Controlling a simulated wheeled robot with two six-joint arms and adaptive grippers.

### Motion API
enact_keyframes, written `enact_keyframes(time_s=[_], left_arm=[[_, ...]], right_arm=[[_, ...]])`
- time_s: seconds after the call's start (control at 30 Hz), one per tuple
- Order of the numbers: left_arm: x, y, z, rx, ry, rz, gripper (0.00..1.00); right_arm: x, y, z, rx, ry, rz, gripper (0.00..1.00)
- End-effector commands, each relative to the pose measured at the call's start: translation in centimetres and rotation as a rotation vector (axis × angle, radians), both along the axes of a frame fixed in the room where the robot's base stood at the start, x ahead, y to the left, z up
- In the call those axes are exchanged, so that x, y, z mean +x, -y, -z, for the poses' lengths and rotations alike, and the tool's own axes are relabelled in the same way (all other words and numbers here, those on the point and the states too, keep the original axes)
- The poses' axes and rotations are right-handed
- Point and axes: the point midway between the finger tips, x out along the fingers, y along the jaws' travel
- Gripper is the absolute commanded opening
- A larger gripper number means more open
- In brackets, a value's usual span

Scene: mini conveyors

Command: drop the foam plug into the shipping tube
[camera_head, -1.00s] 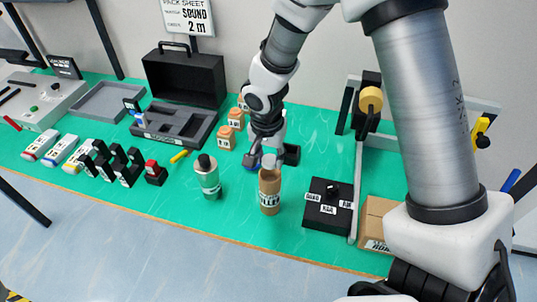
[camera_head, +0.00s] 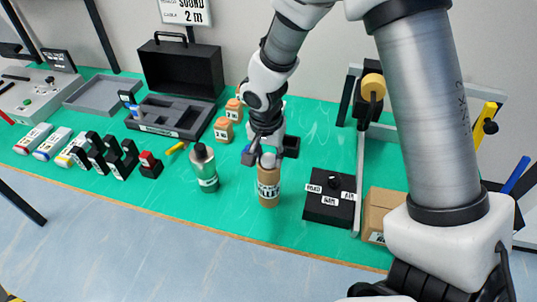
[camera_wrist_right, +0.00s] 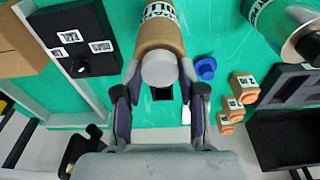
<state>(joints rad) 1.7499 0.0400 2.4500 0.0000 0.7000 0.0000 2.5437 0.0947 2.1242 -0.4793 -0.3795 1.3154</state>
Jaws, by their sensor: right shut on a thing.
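The shipping tube (camera_head: 268,190) is a brown upright cylinder with a printed white label, standing on the green table in the head view. It also shows at the top of the right wrist view (camera_wrist_right: 163,36). The foam plug (camera_wrist_right: 159,69) is a pale grey cylinder between my right fingertips. In the head view the plug (camera_head: 268,160) is at the tube's top end. My right gripper (camera_head: 266,150) is shut on the plug, over the tube's mouth. The plug hides the mouth, so I cannot tell whether it is inside. My left gripper is not in view.
A green-and-silver canister (camera_head: 203,170) stands left of the tube. A black labelled box (camera_head: 328,205) is to the right, with a cardboard box (camera_head: 380,210) beyond it. Orange-topped blocks (camera_head: 223,130) and a blue cap (camera_wrist_right: 206,68) are near the gripper. Table in front is clear.

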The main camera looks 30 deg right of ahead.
Motion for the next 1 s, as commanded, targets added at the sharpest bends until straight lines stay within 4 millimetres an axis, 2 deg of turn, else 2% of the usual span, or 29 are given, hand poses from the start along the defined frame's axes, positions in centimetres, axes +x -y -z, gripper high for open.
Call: enact_keyframes(time_s=[0.1, 0.4, 0.43, 0.5, 0.83, 0.93, 1.0], left_arm=[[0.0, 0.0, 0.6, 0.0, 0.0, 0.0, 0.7], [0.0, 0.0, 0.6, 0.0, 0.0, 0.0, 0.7], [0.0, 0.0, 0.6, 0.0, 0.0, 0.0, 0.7], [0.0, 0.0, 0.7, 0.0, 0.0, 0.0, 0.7], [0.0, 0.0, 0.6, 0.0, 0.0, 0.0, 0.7], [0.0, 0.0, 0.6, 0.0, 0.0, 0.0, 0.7], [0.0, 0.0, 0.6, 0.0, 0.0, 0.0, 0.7]], right_arm=[[0.0, 0.0, 0.5, 0.0, 0.0, 0.0, 0.16], [0.0, 0.0, 0.6, 0.0, -0.001, 0.0, 0.16], [0.0, 0.0, 0.6, 0.0, -0.001, 0.0, 0.43], [-0.1, 0.0, 0.6, 0.0, -0.002, 0.0, 0.68], [0.0, 0.0, 0.4, 0.0, 0.0, 0.0, 0.69], [0.0, -0.1, -0.5, 0.0, 0.003, 0.002, 0.69], [0.0, -0.2, -1.8, -0.001, 0.005, 0.003, 0.69]])
